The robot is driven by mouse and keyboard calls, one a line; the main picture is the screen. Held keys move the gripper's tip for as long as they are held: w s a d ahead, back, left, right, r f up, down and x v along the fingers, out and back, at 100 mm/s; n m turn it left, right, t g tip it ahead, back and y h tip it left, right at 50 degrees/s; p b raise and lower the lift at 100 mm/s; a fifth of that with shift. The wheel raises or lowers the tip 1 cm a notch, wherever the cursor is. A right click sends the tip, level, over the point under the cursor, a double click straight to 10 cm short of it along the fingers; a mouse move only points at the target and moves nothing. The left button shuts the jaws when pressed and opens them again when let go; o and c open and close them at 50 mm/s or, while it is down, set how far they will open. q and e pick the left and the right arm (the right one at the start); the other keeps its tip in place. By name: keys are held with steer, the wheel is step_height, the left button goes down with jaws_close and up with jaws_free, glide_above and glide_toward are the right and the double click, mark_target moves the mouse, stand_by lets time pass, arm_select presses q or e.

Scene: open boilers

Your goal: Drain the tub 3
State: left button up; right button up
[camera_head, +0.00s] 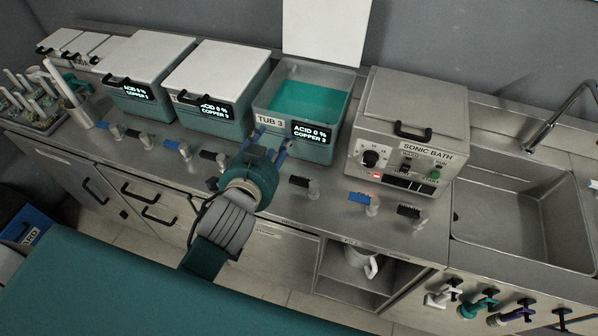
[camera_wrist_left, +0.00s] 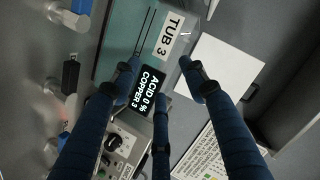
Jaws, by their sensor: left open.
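Tub 3 (camera_head: 327,151) is a teal tub with a grey rim and its white lid (camera_head: 325,30) raised behind it. Teal liquid (camera_head: 303,102) fills much of it. Its display (camera_head: 313,133) reads acid 0 %, copper 3. My left gripper (camera_head: 273,140) is open and empty in front of the tub, near its label. In the left wrist view, the spread fingers (camera_wrist_left: 158,78) frame the tub's label (camera_wrist_left: 169,34) and display. A black-handled valve (camera_head: 300,182) stands on the counter in front of the tub. My gripper and arm hide part of the counter to its left. My right gripper is not seen.
Two closed tubs (camera_head: 215,85) (camera_head: 150,75) stand to the left. The sonic bath (camera_head: 412,125) is close on the right, then a sink (camera_head: 520,215). Other blue- and black-handled valves (camera_head: 360,197) line the counter front. A jug (camera_head: 361,262) sits on a shelf below.

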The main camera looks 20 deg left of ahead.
arm_select(q)
steer(key=w+d+r+m+t+h, duration=0.4)
steer(key=d+r+m, duration=0.3)
steer(key=r, duration=0.4)
steer(key=w+d+r+m+t+h, duration=0.1)
steer(key=d+r+m+t+h, duration=0.2)
steer(key=d+r+m+h, duration=0.7)
steer(key=s+d+m+g+h, duration=0.4)
steer(key=d+m+g, duration=0.35)
steer(key=m, duration=0.25)
steer(key=s+d+m+g+h, duration=0.35)
steer(key=d+m+g, duration=0.4)
steer(key=m, duration=0.35)
steer(key=m+g+y, duration=0.6)
steer(key=m+y, duration=0.4)
steer(key=y, duration=1)
glide_toward(299, 178)
step_height(299, 178, down, 7)
steer(key=p, duration=0.4)
steer(key=shift+d+f, duration=0.1)
steer(key=shift+d, duration=0.05)
steer(key=shift+f, duration=0.55)
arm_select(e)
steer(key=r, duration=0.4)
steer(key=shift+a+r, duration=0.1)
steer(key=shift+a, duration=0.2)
